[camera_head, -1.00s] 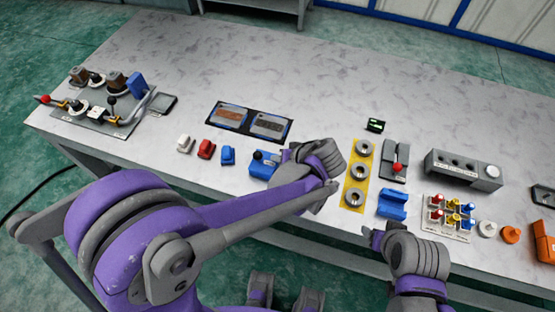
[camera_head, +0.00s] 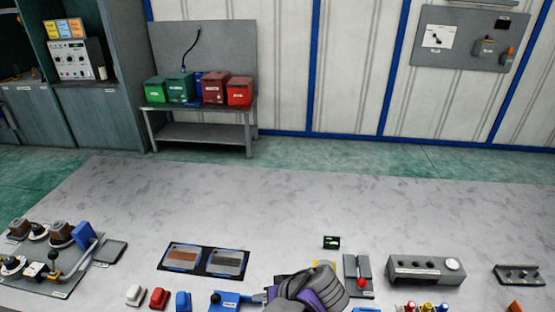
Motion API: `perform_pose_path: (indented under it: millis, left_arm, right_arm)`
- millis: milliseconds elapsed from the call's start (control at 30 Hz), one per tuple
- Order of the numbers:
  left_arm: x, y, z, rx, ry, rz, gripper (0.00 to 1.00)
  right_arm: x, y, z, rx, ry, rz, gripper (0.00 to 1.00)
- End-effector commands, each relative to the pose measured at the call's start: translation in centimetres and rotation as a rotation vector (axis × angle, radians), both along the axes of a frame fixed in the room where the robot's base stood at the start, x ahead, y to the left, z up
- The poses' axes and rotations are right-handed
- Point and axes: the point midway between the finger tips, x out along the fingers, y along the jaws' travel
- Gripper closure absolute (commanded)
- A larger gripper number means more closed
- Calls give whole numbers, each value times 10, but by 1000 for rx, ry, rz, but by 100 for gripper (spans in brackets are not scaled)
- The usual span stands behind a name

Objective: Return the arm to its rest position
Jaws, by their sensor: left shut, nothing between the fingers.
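My left gripper (camera_head: 264,297), grey and purple, is at the bottom centre of the head view, over the near part of the workbench (camera_head: 270,205). Its fingertips point left and are shut with nothing between them. They are close beside a blue block with a black knob (camera_head: 228,300); I cannot tell whether they touch it. Most of my left arm is below the picture. My right gripper is out of view.
White, red and blue small blocks (camera_head: 158,298) stand left of the gripper. A black panel with two plates (camera_head: 206,259) lies behind them. A grey box with a dial (camera_head: 425,269) is at right. The bench's far middle is clear. Coloured bins (camera_head: 211,88) stand on a rear table.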

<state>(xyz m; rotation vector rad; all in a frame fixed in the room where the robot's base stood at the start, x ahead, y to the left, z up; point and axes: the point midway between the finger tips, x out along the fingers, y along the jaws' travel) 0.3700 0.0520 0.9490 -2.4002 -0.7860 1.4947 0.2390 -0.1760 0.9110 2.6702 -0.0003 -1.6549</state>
Motion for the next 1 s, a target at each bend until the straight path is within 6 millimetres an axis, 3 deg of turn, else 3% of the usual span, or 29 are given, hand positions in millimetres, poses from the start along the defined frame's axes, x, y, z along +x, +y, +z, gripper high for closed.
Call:
perform_pose_path:
  millis: [167, 300, 500, 700, 1000]
  left_arm:
    - [-15, 33, -1, -62, 67, -35, 100]
    - [-47, 75, -6, -189, 141, -114, 100]
    - [-96, 111, -14, -369, 119, -242, 100]
    - [-121, 123, -19, -447, 25, -323, 100]
    - [-127, 125, -21, -461, -16, -353, 100]
  right_arm:
    - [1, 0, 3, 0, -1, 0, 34]
    - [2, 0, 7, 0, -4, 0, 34]
    - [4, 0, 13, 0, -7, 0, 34]
    - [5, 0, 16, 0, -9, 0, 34]
    - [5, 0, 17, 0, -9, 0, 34]
